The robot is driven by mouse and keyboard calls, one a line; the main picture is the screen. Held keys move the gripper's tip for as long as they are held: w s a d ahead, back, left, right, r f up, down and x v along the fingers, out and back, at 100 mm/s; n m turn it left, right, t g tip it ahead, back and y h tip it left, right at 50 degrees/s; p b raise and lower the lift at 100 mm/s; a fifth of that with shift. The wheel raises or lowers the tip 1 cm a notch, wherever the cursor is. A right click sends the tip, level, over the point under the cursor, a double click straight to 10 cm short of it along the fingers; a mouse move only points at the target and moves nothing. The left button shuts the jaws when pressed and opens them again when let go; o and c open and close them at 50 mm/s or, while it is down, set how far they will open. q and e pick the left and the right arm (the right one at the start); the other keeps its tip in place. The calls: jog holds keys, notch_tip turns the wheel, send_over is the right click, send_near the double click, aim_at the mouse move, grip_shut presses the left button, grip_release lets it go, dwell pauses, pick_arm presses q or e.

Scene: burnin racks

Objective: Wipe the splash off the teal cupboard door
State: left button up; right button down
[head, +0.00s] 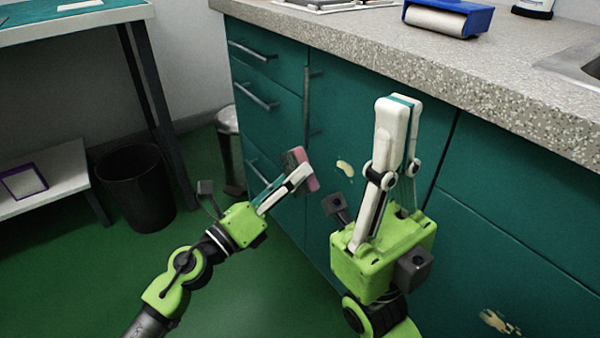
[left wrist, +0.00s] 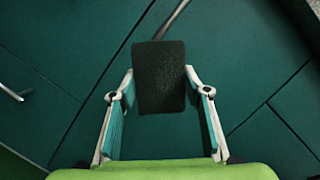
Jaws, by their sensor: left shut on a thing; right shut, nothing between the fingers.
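My left gripper (head: 296,176) is shut on a sponge (head: 305,168) with a pink side and a dark side. The sponge's dark face fills the space between the fingers in the left wrist view (left wrist: 160,77). A pale yellowish splash (head: 345,170) is on the teal cupboard door (head: 370,85), a little right of the sponge. Whether the sponge touches the door cannot be told. A second beige mark (head: 497,322) shows low on the teal front at the right. My right gripper (head: 398,100) is shut and empty, pointing up in front of the door.
A speckled worktop (head: 440,75) overhangs the cupboards, with a blue roll dispenser (head: 447,17) and a sink (head: 580,65). Teal drawers (head: 262,75) with bar handles are on the left. A black bin (head: 135,190) and a low white shelf (head: 50,185) stand further left. Green floor lies open between.

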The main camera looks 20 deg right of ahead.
dwell(0.3)
pick_arm(q)
jog(key=a, duration=0.1)
jog(key=s+a, duration=0.1)
jog(key=shift+a, duration=0.35)
jog(key=shift+a+f, duration=0.1)
dwell(0.5)
